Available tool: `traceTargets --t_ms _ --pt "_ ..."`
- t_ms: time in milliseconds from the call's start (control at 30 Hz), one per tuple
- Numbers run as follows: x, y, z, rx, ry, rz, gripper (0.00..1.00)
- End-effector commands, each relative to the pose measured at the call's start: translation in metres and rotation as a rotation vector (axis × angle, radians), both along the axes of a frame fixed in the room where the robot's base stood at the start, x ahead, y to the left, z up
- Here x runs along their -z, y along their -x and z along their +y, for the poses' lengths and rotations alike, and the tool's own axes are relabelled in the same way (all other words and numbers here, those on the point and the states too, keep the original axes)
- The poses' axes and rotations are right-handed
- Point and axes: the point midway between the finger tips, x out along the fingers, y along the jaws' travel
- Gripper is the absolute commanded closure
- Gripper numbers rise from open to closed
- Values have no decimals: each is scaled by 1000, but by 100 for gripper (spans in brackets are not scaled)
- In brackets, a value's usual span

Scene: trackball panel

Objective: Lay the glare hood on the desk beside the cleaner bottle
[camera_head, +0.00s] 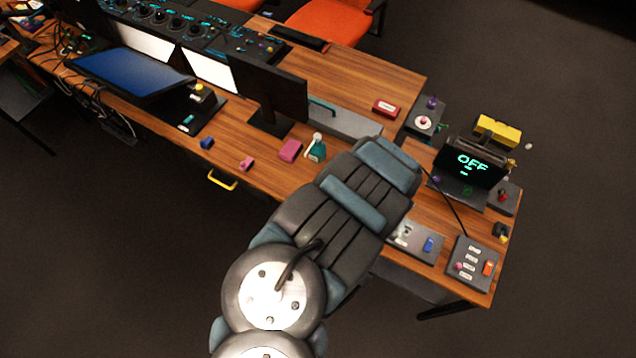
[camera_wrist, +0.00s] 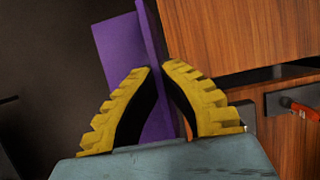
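The cleaner bottle (camera_head: 316,149) is teal with a white top and stands on the wooden desk (camera_head: 350,70), left of my arm in the head view. In the wrist view a purple, angled, flat-walled piece, which I take as the glare hood (camera_wrist: 118,48), has one thin wall running down between the yellow fingers of my gripper (camera_wrist: 160,67). The fingertips are close together on either side of that wall, and the gripper looks shut on it. The head view shows neither my gripper nor the hood; my arm covers that area.
A pink block (camera_head: 290,150) sits just left of the bottle. A smaller pink item (camera_head: 246,163) and a blue one (camera_head: 206,142) lie farther left near the front edge. A monitor (camera_head: 270,90) stands behind. Bare wood shows between these items.

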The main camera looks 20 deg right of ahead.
Motion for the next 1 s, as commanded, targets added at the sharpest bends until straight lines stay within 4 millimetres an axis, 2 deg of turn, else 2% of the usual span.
traceTargets --t_ms 1000 --pt "31 -63 -16 0 0 -1 100"
